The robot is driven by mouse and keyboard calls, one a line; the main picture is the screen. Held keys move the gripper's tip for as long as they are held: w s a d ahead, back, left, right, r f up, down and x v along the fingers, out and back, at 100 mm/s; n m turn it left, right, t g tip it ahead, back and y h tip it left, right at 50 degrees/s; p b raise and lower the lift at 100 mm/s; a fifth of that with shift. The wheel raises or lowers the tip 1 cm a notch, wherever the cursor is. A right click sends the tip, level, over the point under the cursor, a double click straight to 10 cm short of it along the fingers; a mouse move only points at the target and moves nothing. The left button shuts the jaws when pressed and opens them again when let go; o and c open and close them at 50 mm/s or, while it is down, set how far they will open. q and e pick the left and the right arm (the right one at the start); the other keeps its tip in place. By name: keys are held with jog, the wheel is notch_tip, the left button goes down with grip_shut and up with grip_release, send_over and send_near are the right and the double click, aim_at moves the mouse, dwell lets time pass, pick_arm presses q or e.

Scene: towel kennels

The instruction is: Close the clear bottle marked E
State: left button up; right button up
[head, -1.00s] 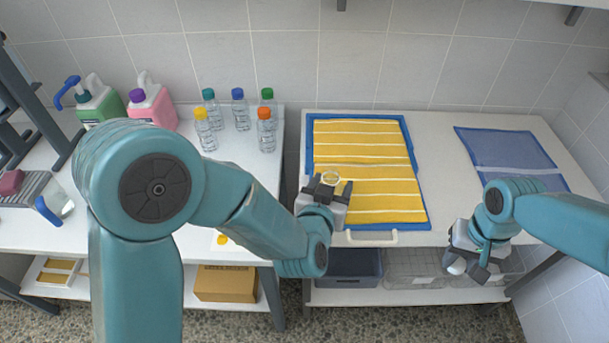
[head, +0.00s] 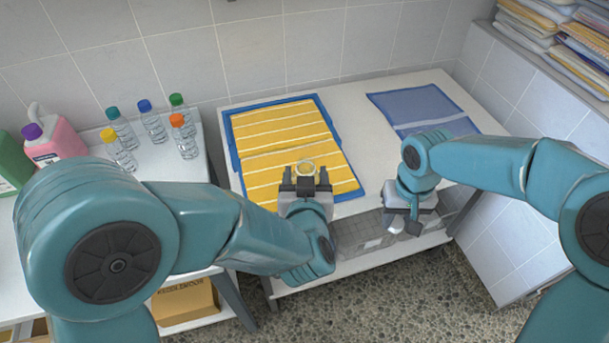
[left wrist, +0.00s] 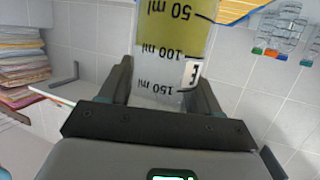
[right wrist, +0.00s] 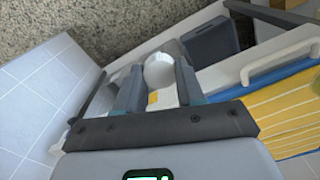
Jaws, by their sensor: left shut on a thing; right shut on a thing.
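The clear bottle marked E (left wrist: 165,45) is upright in my left gripper (left wrist: 163,85). It has ml marks and a small E label, with yellowish liquid in its lower part. In the head view its round mouth (head: 305,168) shows uncovered between the fingers of my left gripper (head: 305,181), over the front of the yellow towel. My right gripper (head: 403,220) is shut on a small white round piece (right wrist: 158,71), which looks like a cap. The piece also shows below the fingers in the head view (head: 396,226). The two grippers are well apart.
A yellow striped towel (head: 285,130) lies on a blue tray (head: 234,160), and a blue towel (head: 418,108) lies to its right. Several capped bottles (head: 153,122) and a pink jug (head: 55,142) stand on the left table. Paper stacks (head: 560,40) are at upper right.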

jog(key=w+a+r+m, duration=0.1)
jog(key=w+r+m, duration=0.1)
jog(key=r, duration=0.5)
jog(key=w+a+r+m, duration=0.2)
jog(key=r, duration=0.5)
jog(key=a+r+n, duration=0.1)
jog(key=a+r, duration=0.2)
jog(key=a, duration=0.2)
jog(key=a+r, duration=0.3)
jog(key=a, duration=0.2)
jog(key=a+r+n, duration=0.1)
jog(key=a+r, duration=0.2)
jog(key=a, duration=0.3)
jog(key=shift+s+a+r+n, duration=0.1)
jog(key=shift+s+r+n, duration=0.05)
jog(key=shift+s+n, duration=0.2)
jog(key=shift+s+a+r, duration=0.1)
jog(key=shift+s+a, duration=0.05)
jog(key=shift+a, duration=0.1)
